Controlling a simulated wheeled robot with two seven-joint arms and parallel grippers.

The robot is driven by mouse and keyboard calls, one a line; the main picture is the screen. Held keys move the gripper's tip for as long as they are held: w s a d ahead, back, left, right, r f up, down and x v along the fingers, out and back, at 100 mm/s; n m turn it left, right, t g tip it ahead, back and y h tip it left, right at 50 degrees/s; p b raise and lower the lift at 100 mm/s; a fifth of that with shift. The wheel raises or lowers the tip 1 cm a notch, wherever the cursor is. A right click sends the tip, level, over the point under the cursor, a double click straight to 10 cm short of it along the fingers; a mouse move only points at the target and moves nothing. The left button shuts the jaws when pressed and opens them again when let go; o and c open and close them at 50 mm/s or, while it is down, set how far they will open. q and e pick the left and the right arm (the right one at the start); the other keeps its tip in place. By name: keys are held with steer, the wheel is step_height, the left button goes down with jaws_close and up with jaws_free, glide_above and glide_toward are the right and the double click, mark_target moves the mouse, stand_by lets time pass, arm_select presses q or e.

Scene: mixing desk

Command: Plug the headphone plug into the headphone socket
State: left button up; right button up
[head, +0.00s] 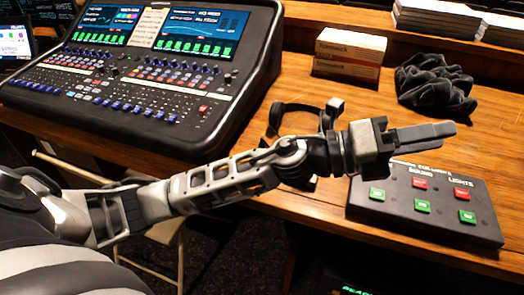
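My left arm reaches across the desk from the left, and my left gripper (428,134) points right, above the back edge of the button box. Its two dark fingers lie close together with no gap showing and nothing seen between them. Dark headphones (277,116) lie on the desk behind my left forearm, which hides part of them. I cannot make out the headphone plug, its cable or the headphone socket. My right gripper is not in view.
A large mixing console (130,85) with lit screens fills the left of the desk (490,150). A black button box (395,208) has several red and green buttons. A small carton (348,55), a crumpled black cloth (435,85) and stacked papers (437,18) stand farther back.

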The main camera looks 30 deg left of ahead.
arm_select(q)
step_height(320, 180, down, 3)
steer(key=d+m+g, duration=0.1)
steer(key=m+g, duration=0.5)
steer(key=m, duration=0.2)
steer(key=m+g+y, duration=0.4)
steer(key=m+y, duration=0.3)
steer(key=y, duration=1.2)
glide_above(262, 144)
steer(key=f, duration=0.7)
steer(key=shift+w+d+f, duration=0.1)
steer(key=shift+d, duration=0.2)
steer(key=shift+a, duration=0.45)
steer(key=shift+d, duration=0.1)
